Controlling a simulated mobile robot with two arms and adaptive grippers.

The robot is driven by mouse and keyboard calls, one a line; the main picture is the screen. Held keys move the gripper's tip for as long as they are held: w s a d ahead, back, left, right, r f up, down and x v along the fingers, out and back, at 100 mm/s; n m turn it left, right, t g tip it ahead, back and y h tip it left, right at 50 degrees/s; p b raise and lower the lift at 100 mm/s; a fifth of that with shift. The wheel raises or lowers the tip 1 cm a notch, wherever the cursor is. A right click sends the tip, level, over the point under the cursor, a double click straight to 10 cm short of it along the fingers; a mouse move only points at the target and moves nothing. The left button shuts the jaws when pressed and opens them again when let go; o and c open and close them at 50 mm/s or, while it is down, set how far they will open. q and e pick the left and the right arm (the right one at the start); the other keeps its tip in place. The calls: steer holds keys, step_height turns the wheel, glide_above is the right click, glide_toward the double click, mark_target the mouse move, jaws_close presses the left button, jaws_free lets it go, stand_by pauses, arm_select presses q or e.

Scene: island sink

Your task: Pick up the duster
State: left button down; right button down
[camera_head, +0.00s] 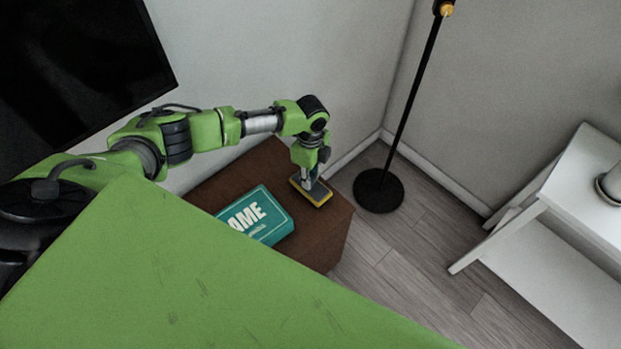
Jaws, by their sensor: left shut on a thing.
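The duster (320,195), a small block with a yellow edge and a dark grey top, is at the right end of a brown wooden cabinet top. My left gripper (308,176) points down onto it from above and is shut on it. The fingers are small in this view and partly hide the duster's top. I cannot tell whether the duster touches the cabinet or is slightly above it. My right gripper is not in view.
A teal box or book (262,222) with white lettering lies on the brown cabinet (322,238), left of the duster. A black floor lamp (379,190) stands just right of the cabinet. A white shelf table (575,215) is at the right. A dark screen (80,60) hangs at upper left.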

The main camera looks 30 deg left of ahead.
arm_select(q)
step_height(320, 180, up, 3)
steer(key=shift+w+f+b, duration=0.1)
steer(key=shift+f+b, duration=0.1)
steer(key=shift+b, duration=0.1)
steer(key=s+d+r, duration=0.2)
steer(key=s+r, duration=0.3)
steer(key=s, duration=0.1)
steer(key=s+d+r, duration=0.3)
steer(key=s+r, duration=0.1)
steer(key=s, duration=0.3)
steer(key=shift+d+r, duration=0.25)
steer(key=shift+r, duration=0.15)
steer(key=c, duration=2.7)
jaws_free()
